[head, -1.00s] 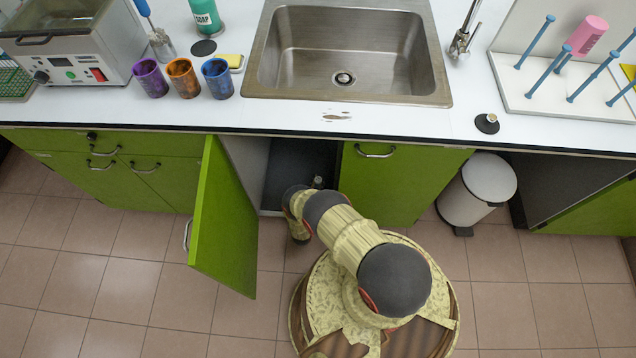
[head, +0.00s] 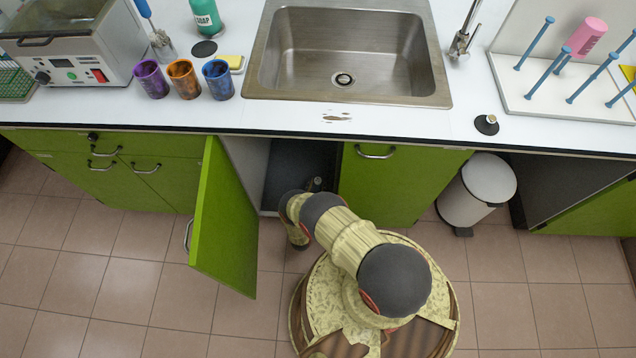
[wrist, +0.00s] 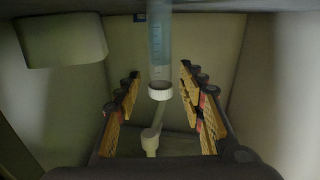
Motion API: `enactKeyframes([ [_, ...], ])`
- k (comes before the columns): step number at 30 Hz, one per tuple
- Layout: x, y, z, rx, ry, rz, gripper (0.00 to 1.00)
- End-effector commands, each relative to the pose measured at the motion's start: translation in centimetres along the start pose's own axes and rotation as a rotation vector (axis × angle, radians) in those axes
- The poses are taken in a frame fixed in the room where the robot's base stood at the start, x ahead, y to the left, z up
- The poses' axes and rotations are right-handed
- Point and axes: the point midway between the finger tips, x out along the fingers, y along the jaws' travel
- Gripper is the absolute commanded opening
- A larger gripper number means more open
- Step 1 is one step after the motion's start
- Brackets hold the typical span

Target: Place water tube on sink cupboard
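The water tube (wrist: 160,45) is clear and bluish with graduation marks and a white cap (wrist: 160,91). In the wrist view it lies between the two fingers of my gripper (wrist: 160,76), with a gap on each side. My gripper is open and does not visibly touch the tube. The sink cupboard (head: 285,175) stands open below the sink, its green door (head: 222,220) swung out to the left. My arm reaches into this opening. In the head view my fingers and the tube cannot be made out.
In the wrist view, a white pipe (wrist: 151,142) and a pale box-like shape (wrist: 62,40) are inside the cupboard. A closed green door (head: 400,185) bounds the opening on the right. A white bin (head: 487,185) stands farther right. The sink (head: 345,50) is above.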

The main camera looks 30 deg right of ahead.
Motion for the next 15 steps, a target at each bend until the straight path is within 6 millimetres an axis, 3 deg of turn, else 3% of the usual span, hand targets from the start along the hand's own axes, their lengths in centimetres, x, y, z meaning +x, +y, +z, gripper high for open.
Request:
enactKeyframes([
  [6,-4.6,-0.1,-0.2,-0.001,0.000,-0.006,0.40],
  [15,-8.8,-0.1,-0.1,0.000,0.000,-0.003,0.40],
])
